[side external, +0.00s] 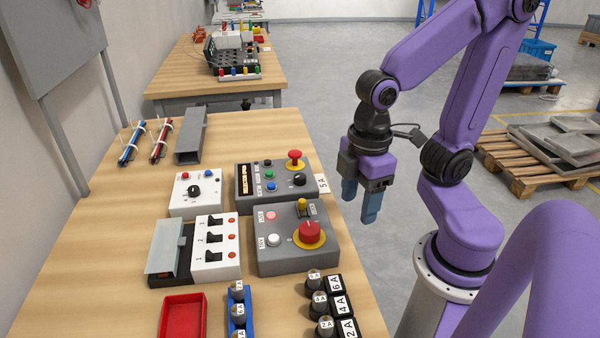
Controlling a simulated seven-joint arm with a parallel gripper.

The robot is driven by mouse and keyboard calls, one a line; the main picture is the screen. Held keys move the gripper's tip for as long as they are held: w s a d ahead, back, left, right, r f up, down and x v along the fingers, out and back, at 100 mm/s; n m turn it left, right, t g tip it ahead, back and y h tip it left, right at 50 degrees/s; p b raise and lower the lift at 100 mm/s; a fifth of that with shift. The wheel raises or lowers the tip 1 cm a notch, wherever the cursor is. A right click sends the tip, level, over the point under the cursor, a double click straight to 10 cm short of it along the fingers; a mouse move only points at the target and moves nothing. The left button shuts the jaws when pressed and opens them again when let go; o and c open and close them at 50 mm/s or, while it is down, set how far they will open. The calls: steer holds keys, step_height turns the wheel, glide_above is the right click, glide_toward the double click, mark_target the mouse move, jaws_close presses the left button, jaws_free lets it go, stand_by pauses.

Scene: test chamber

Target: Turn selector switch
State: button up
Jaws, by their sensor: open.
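A white box (196,207) stands on the table and carries a black selector knob (193,190), with a red and a blue button behind it. Right of it, a grey control box (249,207) has another black knob (299,179), small coloured buttons and a red mushroom button (295,155). I cannot tell which knob the task means. My gripper (361,203) is open and empty, pointing down, raised and right of the boxes in the picture, touching none.
A white box with three black toggle switches (214,240) stands beside the front grey box. A red tray (183,316), a blue fuse rack (238,308) and labelled black fuse holders (333,302) are in front. A grey channel (191,136) and cable bundles lie behind. The wooden table (110,255) is bare at left.

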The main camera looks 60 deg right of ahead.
steer(key=w+d+r+m, duration=0.1)
steer(key=w+r+m, duration=0.1)
steer(key=w, duration=0.4)
steer(key=w+d+r+m, duration=0.2)
steer(key=w+r, duration=0.1)
steer(key=w, duration=0.4)
steer(key=m, duration=0.3)
glide_toward(300, 175)
steer(key=f, duration=0.8)
steer(key=shift+a+f, duration=0.2)
steer(key=shift+f, duration=0.15)
steer(key=c, duration=1)
steer(key=shift+c, duration=0.2)
